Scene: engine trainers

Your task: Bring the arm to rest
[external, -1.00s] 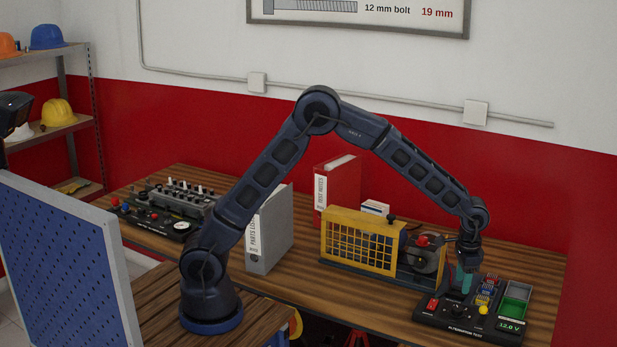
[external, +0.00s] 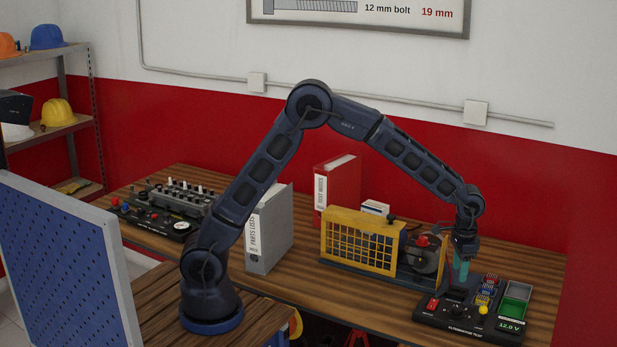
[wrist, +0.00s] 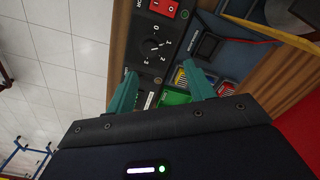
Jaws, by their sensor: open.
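My gripper (external: 461,272) hangs from the bent arm above the back left part of the alternator test panel (external: 447,317), pointing down. In the wrist view its two teal fingers (wrist: 160,92) are spread apart with nothing between them. The panel's dark face shows beyond them, with a red rocker switch (wrist: 164,8), a rotary knob (wrist: 153,48) and a green tray (wrist: 174,97).
A yellow mesh guard (external: 362,240) with a machine (external: 422,258) behind its right end stands just left of my gripper. A grey binder (external: 270,230) and a red binder (external: 338,187) stand further left. Another control panel (external: 165,218) lies at the table's far left.

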